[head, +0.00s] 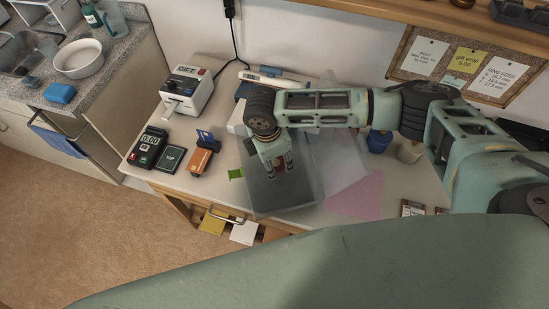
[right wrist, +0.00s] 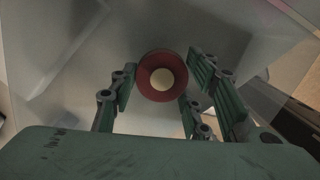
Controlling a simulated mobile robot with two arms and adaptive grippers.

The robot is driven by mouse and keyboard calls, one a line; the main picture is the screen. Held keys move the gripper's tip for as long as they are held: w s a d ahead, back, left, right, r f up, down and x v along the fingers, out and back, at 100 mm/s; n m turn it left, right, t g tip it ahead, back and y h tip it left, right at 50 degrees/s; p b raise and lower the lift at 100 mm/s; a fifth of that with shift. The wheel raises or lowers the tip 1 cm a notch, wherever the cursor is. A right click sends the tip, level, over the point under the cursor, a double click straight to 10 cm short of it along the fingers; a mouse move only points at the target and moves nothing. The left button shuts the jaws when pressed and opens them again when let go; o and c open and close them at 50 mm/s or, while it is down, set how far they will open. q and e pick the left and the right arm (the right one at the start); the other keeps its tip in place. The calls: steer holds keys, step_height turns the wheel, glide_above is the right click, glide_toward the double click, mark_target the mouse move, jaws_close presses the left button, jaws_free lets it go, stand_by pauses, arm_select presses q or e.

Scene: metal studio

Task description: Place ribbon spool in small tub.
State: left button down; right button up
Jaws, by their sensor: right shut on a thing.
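The ribbon spool (right wrist: 162,77) is dark red with a pale round core in the right wrist view. My right gripper (right wrist: 160,85) is shut on it, with fingers on both sides. In the head view, the right gripper (head: 279,169) points down at the small tub (head: 262,199), a translucent grey box on the table. A reddish bit of the spool shows between the fingers. The tub's pale walls (right wrist: 60,65) surround the spool in the right wrist view. I cannot tell whether the spool touches the tub's bottom. My left gripper is not in view.
Left of the tub on the table (head: 228,80) are a label printer (head: 187,92), a card reader (head: 148,147), a dark box (head: 174,158) and an orange item (head: 199,161). A pink sheet (head: 357,197) lies to the right. A blue cup (head: 379,141) stands behind.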

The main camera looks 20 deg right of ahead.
steer(key=shift+f, duration=0.45)
steer(key=o, duration=1)
steer(key=shift+o, duration=0.2)
step_height(320, 180, up, 13)
steer(key=a+b, duration=0.1)
steer(key=shift+a+b, duration=0.25)
steer(key=shift+b, duration=0.05)
steer(key=shift+s+r, duration=0.1)
